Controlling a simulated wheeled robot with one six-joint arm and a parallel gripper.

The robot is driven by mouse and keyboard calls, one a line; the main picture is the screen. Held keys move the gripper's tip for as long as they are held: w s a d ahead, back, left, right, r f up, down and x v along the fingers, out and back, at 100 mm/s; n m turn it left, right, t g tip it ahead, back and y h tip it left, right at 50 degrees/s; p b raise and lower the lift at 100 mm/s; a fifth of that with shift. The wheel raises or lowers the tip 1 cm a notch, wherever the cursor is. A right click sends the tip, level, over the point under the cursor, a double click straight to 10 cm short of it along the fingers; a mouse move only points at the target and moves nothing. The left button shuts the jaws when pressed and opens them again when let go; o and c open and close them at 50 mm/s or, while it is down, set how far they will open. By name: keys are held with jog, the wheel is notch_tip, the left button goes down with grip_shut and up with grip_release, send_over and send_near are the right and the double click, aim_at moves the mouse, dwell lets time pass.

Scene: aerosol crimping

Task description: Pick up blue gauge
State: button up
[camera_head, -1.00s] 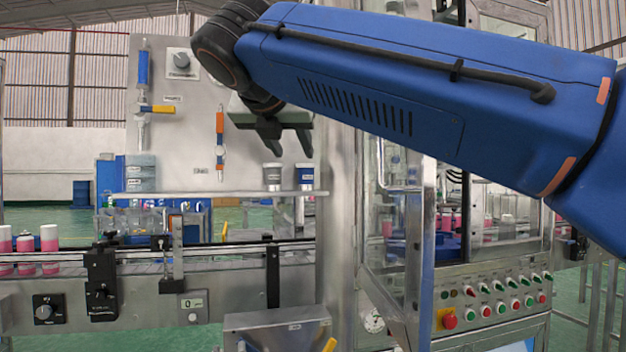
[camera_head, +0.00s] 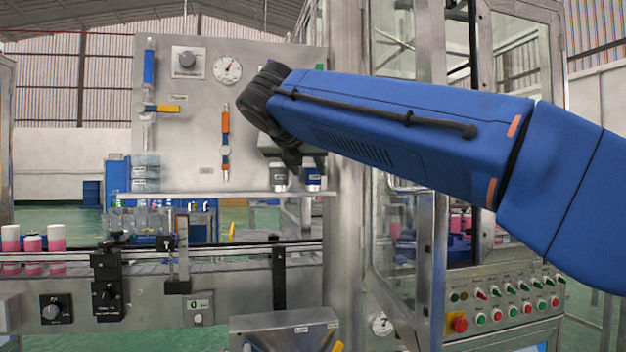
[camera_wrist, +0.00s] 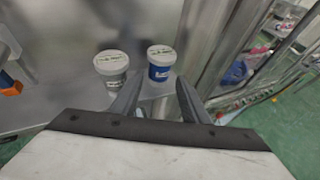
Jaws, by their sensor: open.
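The blue gauge (camera_head: 311,180) is a small blue cylinder with a white top, upright at the right end of a metal shelf. In the wrist view the blue gauge (camera_wrist: 160,63) stands just beyond the fingertips, roughly in line with the gap. A grey gauge (camera_head: 279,176) stands to its left; it also shows in the wrist view (camera_wrist: 112,70). My gripper (camera_head: 296,171) is at the shelf and partly covers the gauges' upper parts in the head view. In the wrist view my gripper (camera_wrist: 158,88) is open and nothing is between its fingers.
The shelf (camera_head: 215,195) runs along a grey panel with a dial gauge (camera_head: 228,69) and an orange-handled valve (camera_head: 226,133). A metal post (camera_head: 345,230) stands close right of the blue gauge. A conveyor with pink-and-white cans (camera_head: 33,250) runs below.

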aim_at(311, 174)
jog(key=shift+x, duration=2.75)
jog(key=shift+a+r, duration=0.1)
jog(key=shift+c, duration=0.5)
jog(key=c, duration=0.8)
